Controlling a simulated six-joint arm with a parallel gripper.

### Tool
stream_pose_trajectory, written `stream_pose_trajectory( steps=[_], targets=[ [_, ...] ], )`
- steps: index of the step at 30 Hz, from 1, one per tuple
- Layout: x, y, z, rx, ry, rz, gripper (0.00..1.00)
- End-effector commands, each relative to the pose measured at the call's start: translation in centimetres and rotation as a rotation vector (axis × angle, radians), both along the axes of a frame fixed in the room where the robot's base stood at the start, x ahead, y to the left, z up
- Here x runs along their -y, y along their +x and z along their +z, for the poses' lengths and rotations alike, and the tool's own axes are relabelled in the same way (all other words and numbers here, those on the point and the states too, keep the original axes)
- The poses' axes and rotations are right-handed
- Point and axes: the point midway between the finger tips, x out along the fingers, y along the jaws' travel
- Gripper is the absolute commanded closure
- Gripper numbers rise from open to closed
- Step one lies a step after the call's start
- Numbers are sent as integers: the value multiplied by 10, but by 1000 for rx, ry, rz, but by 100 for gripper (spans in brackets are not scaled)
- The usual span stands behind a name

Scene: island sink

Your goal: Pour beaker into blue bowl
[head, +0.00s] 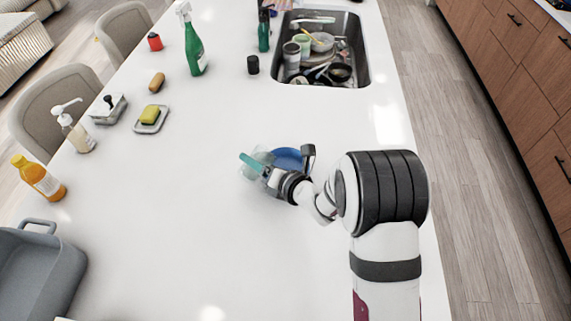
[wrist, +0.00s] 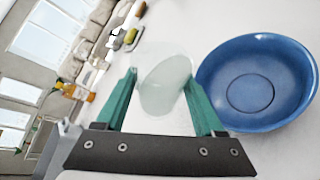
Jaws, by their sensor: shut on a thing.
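The blue bowl (wrist: 255,82) stands on the white counter at the right of the wrist view, and its inside looks empty. In the head view the bowl (head: 288,158) is partly hidden behind my gripper. My gripper (wrist: 160,88) is shut on a clear beaker (wrist: 165,85), with one green finger on each side of it. The beaker is left of the bowl in the wrist view, and its round opening shows. In the head view the beaker (head: 262,158) is small and partly covered by a finger. I cannot tell whether it holds anything.
A sink (head: 322,50) full of dishes is at the back. A green spray bottle (head: 194,45), a yellow sponge on a dish (head: 150,117), a soap dispenser (head: 75,130) and an orange bottle (head: 38,178) line the left side. A grey pan (head: 38,265) is front left. The counter's middle is clear.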

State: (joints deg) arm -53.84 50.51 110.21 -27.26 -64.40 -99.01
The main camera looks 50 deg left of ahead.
Motion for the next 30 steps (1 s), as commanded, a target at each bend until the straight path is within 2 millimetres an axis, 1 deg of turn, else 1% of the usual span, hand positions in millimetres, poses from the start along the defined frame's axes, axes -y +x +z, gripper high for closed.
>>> stream_pose_trajectory(
  steps=[10, 30],
  targets=[
    [0, 0, 4, -83, 14, -1, 88],
    [0, 1, 6, -162, 28, -1, 88]
  ],
)
